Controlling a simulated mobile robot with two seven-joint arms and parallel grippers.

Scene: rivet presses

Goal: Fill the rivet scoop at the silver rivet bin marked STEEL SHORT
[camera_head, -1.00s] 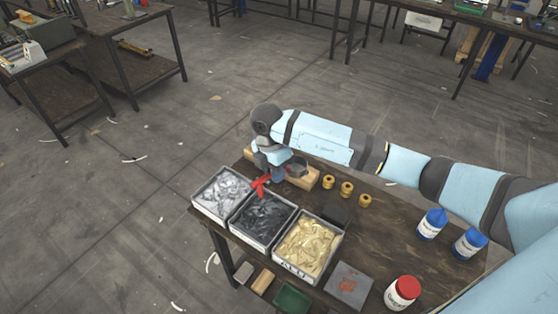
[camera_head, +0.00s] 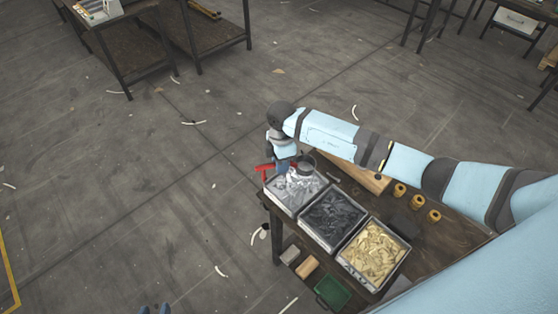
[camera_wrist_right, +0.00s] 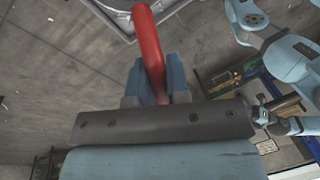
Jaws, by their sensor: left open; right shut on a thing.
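The silver rivet bin (camera_head: 272,195) is a pale tray of shiny silver rivets at the left end of the bin row; its marking is not readable. My right gripper (camera_head: 284,167) is shut on the red handle (camera_head: 265,168) of the rivet scoop. The scoop's grey cup (camera_head: 306,167) is over the bin's far edge; I cannot tell its height or contents. The wrist view shows the red handle (camera_wrist_right: 150,50) between the blue fingers (camera_wrist_right: 153,82), with the cup out of sight. My left gripper (camera_head: 155,309) is open at the bottom edge, away from the bins, only its tips showing.
A dark rivet bin (camera_head: 333,216) and a gold rivet bin (camera_head: 374,252) adjoin the silver one. A wooden block (camera_head: 362,178) and brass fittings (camera_head: 400,190) lie behind. A green tray (camera_head: 332,292) is on the shelf below. The floor left of the bench is mostly clear.

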